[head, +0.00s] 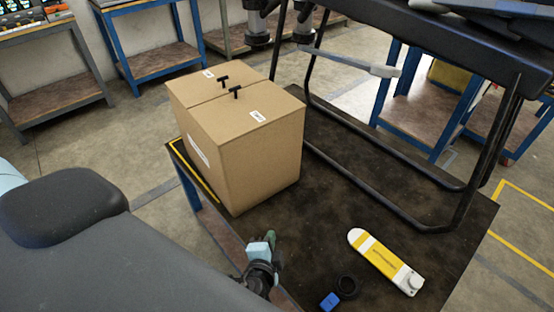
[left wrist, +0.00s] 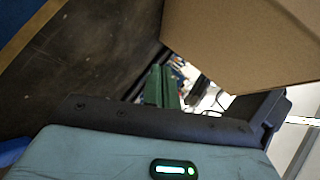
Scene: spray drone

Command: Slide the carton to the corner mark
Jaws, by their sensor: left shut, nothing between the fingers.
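A large brown carton (head: 240,150) stands upright on the dark table's far left part, with two black T-shaped pieces and white labels on top. A yellow line, apparently the corner mark (head: 178,155), shows along the table's left edge, partly hidden by the carton. My left gripper (head: 273,241), with green fingers, is shut and empty over the table's near edge, in front of the carton's near bottom corner with a gap. In the left wrist view the shut fingers (left wrist: 160,87) point past the carton (left wrist: 245,45), whose side fills the upper right. My right gripper is not in view.
The drone's black frame (head: 455,225) stands on the table right of the carton. A yellow and white device (head: 385,260), a black ring (head: 347,286) and a blue block (head: 329,301) lie at the near right. Between them and the carton the tabletop (head: 310,225) is clear.

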